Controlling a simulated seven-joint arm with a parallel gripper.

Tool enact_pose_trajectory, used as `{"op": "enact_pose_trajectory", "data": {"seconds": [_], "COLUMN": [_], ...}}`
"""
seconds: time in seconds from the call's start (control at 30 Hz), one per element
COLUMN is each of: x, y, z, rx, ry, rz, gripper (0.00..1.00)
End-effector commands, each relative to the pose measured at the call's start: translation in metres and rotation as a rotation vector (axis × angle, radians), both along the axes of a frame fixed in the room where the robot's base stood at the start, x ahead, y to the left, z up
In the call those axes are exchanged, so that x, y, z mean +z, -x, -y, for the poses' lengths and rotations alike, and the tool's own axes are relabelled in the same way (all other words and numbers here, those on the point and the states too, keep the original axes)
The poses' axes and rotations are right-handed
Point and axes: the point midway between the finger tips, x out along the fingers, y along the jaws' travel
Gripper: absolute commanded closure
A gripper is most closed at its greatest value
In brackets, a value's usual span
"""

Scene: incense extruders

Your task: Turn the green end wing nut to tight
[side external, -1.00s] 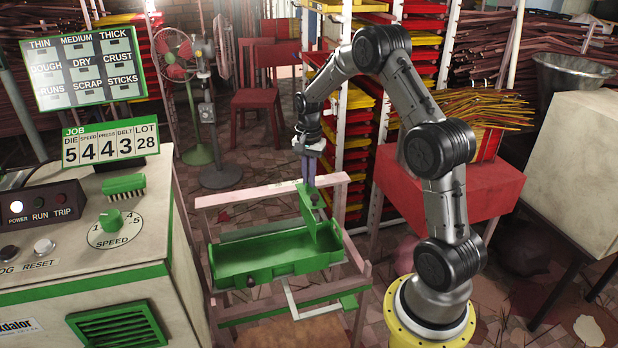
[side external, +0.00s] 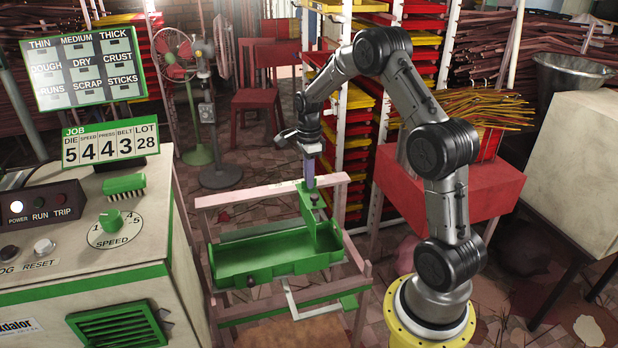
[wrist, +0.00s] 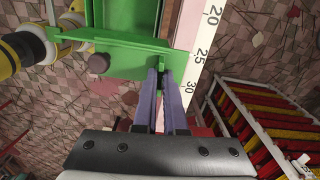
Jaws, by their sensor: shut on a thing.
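The green end wing nut (wrist: 162,69) shows in the wrist view at the end of the green tray, between the tips of my gripper's purple fingers. My gripper (wrist: 161,74) is shut on it, pointing down from above in the side view (side external: 311,188). The fingers hide part of the nut, and I cannot tell how tight it is. The green tray (side external: 232,268) lies on a pinkish frame, with a green end plate (side external: 322,235) standing below my gripper. A dark round knob (wrist: 99,64) sits on the same end of the tray, left of the fingers.
A scale strip (wrist: 197,70) with numbers runs beside the tray. A rack of red and yellow trays (side external: 357,130) stands close behind my gripper. The control cabinet (side external: 150,235) is to the left, and a red box table (side external: 480,190) is to the right.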

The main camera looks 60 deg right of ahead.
Motion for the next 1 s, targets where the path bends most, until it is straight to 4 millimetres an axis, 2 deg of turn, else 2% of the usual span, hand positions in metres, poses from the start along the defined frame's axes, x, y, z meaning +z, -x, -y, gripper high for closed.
{"op": "enact_pose_trajectory", "data": {"seconds": [0.23, 0.7, 0.73, 0.87, 0.9, 1.0], "x": [0.0012, 0.0013, 0.0013, 0.001, 0.0009, 0.0006], "y": [-0.0002, -0.0001, -0.0001, 0.0, 0.0, 0.0], "z": [0.0007, 0.0008, 0.0008, 0.0006, 0.0006, 0.0004], "rx": [-0.062, -0.074, -0.073, -0.073, -0.073, -0.073], "ry": [0.002, 0.003, 0.002, 0.002, 0.002, 0.001], "rz": [0.001, 0.002, 0.001, 0.001, 0.001, 0.001], "gripper": [1.0, 1.0, 0.88, 0.64, 0.61, 0.61]}}
